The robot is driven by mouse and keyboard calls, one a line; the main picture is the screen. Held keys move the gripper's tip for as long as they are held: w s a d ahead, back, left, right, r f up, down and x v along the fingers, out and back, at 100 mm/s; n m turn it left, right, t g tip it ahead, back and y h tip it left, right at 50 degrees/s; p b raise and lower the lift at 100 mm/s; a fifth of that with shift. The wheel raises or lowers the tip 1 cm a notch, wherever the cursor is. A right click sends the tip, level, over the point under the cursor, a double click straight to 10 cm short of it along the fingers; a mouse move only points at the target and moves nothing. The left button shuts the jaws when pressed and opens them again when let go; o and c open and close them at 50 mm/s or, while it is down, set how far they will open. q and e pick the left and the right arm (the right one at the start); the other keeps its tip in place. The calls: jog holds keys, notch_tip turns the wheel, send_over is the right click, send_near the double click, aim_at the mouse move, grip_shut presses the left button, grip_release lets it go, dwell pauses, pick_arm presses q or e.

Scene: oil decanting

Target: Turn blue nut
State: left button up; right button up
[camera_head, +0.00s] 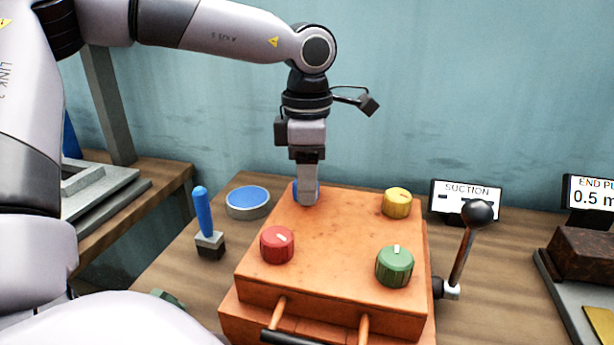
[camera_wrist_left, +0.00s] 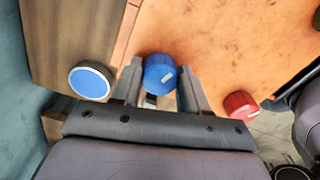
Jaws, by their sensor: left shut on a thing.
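The blue nut (camera_wrist_left: 159,74) is a round ribbed knob with a pale mark on its top. It sits at the back left corner of the orange box (camera_head: 335,235). My left gripper (camera_head: 307,198) points down over it and hides most of it in the head view. In the left wrist view the fingers of the left gripper (camera_wrist_left: 160,88) stand on either side of the blue nut, shut on it. My right gripper does not show in either view.
A red knob (camera_head: 277,245), a green knob (camera_head: 394,266) and a yellow knob (camera_head: 397,203) sit on the box's other corners. A black-balled lever (camera_head: 466,245) rises at its right. A blue-handled tool (camera_head: 206,222) and a blue-topped disc (camera_head: 248,201) stand left.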

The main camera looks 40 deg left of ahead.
pick_arm(q)
jog(key=shift+m, duration=1.1)
jog(key=o, duration=1.1)
jog(key=shift+c, duration=0.2)
notch_tip(320, 180, up, 7)
jog(key=shift+r+p, duration=0.15)
jog(key=shift+p, duration=0.25)
